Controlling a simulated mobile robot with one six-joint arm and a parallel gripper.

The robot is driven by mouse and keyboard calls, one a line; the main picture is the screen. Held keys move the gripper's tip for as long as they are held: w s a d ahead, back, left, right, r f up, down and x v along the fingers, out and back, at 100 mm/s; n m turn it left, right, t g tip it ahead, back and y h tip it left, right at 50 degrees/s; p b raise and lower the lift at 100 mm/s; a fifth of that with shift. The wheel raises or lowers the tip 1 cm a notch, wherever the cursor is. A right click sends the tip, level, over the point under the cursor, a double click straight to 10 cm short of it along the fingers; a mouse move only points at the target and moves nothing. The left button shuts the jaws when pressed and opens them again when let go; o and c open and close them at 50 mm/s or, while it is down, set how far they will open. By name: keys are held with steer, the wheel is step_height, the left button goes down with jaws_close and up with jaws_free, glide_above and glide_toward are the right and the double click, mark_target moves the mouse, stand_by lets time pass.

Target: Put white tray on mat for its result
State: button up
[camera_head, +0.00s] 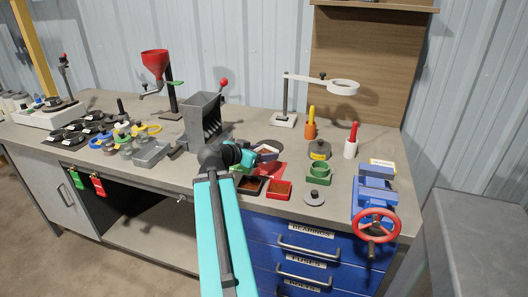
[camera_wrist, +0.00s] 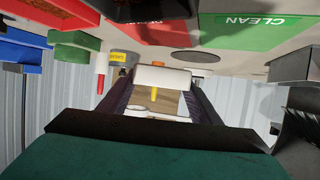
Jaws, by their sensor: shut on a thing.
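My gripper (camera_head: 253,157) is shut on the white tray (camera_wrist: 162,76), which hangs level between the fingers above the bench. In the head view the tray (camera_head: 271,157) shows brownish contents. A red mat (camera_head: 270,168) lies below it, partly hidden by the tray and my arm. In the wrist view, which looks upside down, the red mat (camera_wrist: 150,32) is beside a green mat (camera_wrist: 255,35) lettered CLEAN. The lettering on the red mat is cut off.
A red tray (camera_head: 279,190) and a dark tray (camera_head: 251,185) stand in front of the red mat. A grey hopper (camera_head: 202,118) stands close to the left of my gripper. A magnifier (camera_head: 343,87) stands behind.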

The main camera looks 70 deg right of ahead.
steer(key=shift+w, duration=0.2)
steer(key=w+a+n+t, duration=0.2)
steer(key=w, duration=0.4)
steer(key=w+a+r+n+t, duration=0.1)
steer(key=w+a+t, duration=0.1)
steer(key=w, duration=0.5)
steer(key=w+a+n+t, duration=0.2)
steer(key=w+a, duration=0.1)
steer(key=w, duration=0.4)
steer(key=shift+a+r+n+h, duration=0.25)
steer(key=shift+a+n+h, duration=0.05)
steer(key=shift+a, duration=0.1)
steer(key=w+a+n+t+y, duration=0.2)
steer(key=w+a+n+t, duration=0.4)
steer(key=w+a, duration=0.9)
steer(key=w+a+r+n+t+y, duration=0.1)
steer(key=w+a, duration=0.5)
steer(key=a, duration=0.7)
steer(key=w+a+r+n+t+y, duration=0.2)
steer(key=w+a+n+y, duration=0.4)
steer(key=a, duration=0.8)
steer(key=w+a+r+n+t+y, duration=0.1)
steer(key=w+a+n+t+y, duration=0.2)
steer(key=a, duration=1.1)
steer(key=w+y, duration=0.1)
steer(key=w, duration=0.2)
steer(key=shift+w+a+r, duration=0.15)
steer(key=shift+w+r, duration=0.1)
steer(key=shift+r, duration=0.1)
steer(key=shift+s, duration=0.2)
